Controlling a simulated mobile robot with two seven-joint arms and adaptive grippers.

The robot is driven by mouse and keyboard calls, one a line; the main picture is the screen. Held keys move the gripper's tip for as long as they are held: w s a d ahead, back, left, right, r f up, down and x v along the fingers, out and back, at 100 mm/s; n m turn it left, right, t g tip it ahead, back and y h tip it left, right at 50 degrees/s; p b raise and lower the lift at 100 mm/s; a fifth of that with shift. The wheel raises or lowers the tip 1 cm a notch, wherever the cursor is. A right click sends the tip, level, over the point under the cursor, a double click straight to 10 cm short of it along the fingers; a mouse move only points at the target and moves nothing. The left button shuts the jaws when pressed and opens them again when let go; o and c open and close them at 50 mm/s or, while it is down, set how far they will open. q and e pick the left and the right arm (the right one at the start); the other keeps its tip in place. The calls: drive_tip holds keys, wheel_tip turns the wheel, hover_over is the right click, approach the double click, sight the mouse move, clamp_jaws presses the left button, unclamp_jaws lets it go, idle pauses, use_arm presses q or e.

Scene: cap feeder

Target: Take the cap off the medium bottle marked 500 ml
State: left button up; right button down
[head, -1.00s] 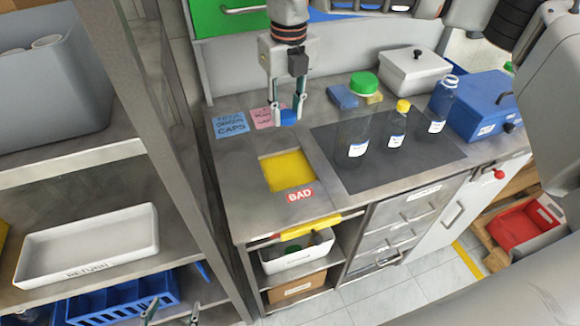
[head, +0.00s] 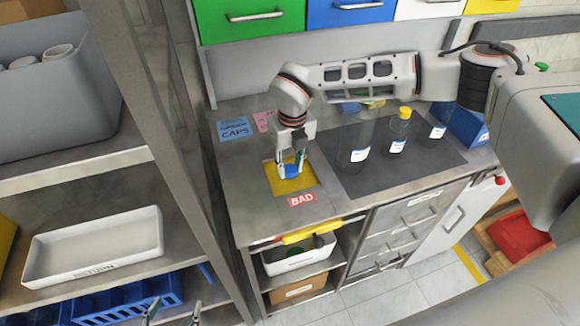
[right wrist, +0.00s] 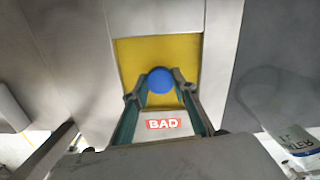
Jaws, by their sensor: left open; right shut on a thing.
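My right gripper (head: 291,174) is shut on a blue cap (right wrist: 160,80) and holds it over the yellow square (head: 296,184) marked BAD. The bottle on the right (head: 436,133) of the dark mat shows no cap in the earlier head view; its top is now hidden behind my right arm. Beside it stand a smaller bottle with a yellow cap (head: 398,132) and a larger bottle (head: 355,145), whose top is also hidden. The bottle labels are too small to read. My left gripper (head: 172,312) is open and empty at the bottom edge, below the shelves.
A blue CAPS note (head: 235,129) and a pink note (head: 264,121) lie behind the yellow square. A BAD label (head: 301,199) sits at its front edge. A white RETURN tray (head: 95,247) is on the left shelf. A blue box (head: 468,124) stands right of the bottles.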

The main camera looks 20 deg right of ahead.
drive_tip(key=shift+f, duration=0.5)
drive_tip(key=shift+f, duration=0.15)
